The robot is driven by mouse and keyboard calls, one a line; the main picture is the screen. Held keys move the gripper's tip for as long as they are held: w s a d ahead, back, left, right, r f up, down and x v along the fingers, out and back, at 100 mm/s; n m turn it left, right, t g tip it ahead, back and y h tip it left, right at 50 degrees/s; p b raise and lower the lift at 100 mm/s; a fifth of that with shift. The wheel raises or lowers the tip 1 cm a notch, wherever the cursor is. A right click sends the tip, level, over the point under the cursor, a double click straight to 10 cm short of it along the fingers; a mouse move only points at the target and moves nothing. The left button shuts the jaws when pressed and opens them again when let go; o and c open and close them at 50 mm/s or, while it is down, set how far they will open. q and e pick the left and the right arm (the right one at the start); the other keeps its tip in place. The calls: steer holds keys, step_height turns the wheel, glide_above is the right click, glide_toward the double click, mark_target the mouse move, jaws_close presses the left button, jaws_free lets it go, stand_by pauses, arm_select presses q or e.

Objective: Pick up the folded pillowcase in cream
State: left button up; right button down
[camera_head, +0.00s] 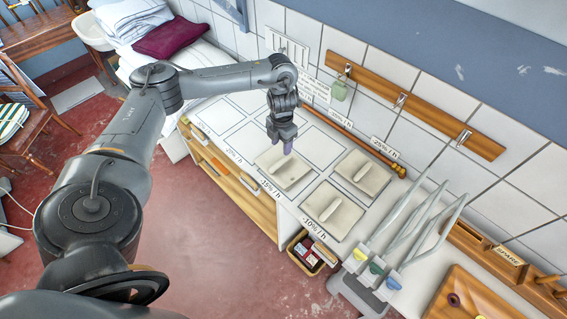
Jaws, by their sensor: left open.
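Three folded cream-coloured cloths lie flat on the white marked counter: one (291,176) beneath my gripper, one (333,211) nearer the front right, and one (361,174) to the right. They look alike, so I cannot tell which is the cream pillowcase. My left gripper (287,147) points down, open and empty, over the back part of the first cloth. Its fingers overlap that cloth's back edge in the picture, and I cannot tell how high they are above it. My right gripper is out of view.
Grey upright rails (410,235) with coloured feet stand at the counter's right end. A wooden peg rail (420,95) runs along the tiled wall. A wooden rod (360,143) lies at the counter's back. Empty marked squares (250,137) are left of the gripper.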

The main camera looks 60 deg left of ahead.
mark_target(282, 160)
arm_select(q)
steer(key=f, duration=0.1)
steer(key=f+b, duration=0.1)
steer(key=f, duration=0.1)
steer(key=f+b, duration=0.1)
steer(key=shift+w+f, duration=0.25)
steer(key=shift+f, duration=0.1)
steer(key=shift+w+a+f+b, duration=0.15)
steer(key=shift+f+b, duration=0.25)
steer(key=shift+f, duration=0.4)
steer(key=shift+s+a+f+b, duration=0.15)
steer(key=shift+f+b, duration=0.2)
steer(key=shift+f, duration=0.4)
steer(key=shift+w+a+f, duration=0.1)
steer(key=shift+w+f, duration=0.05)
steer(key=shift+f, duration=1.05)
jaws_close()
